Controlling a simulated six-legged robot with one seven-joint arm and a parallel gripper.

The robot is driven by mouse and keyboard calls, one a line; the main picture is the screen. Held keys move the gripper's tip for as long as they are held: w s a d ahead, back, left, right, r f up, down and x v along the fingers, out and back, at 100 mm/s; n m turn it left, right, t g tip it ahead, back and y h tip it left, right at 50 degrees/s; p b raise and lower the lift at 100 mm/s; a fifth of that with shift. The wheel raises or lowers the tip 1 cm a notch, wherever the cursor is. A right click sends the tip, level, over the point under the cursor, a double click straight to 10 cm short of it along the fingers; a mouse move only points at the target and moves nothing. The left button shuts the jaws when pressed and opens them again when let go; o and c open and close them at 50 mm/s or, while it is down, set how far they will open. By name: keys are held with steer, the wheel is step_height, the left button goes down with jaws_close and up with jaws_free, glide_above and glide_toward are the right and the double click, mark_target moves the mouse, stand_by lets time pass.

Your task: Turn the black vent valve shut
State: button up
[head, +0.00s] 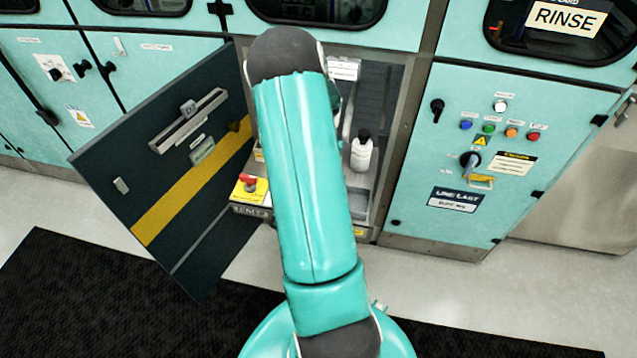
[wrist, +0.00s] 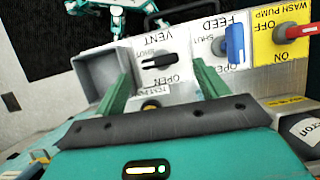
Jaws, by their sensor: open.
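The black vent valve (wrist: 158,61) is a short handle on a white plate labelled VENT, upside down in the wrist view. Its handle lies roughly sideways across the picture, between the small SHUT and OPEN labels. My gripper (wrist: 163,72) is open, with one green finger on each side of the valve in the picture. I cannot tell whether either finger touches the handle. In the head view my arm hides the gripper and the vent valve.
The blue FEED handle (wrist: 235,43) and red wash pump handle (wrist: 292,29) sit right of the vent valve. A dark door (head: 110,160) stands open left of the cabinet bay. A white bottle (head: 361,155) stands in the bay.

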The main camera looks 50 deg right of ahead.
steer(key=v, duration=0.9)
steer(key=shift+d+r, duration=0.2)
steer(key=shift+r, duration=0.1)
steer(key=shift+w, duration=0.1)
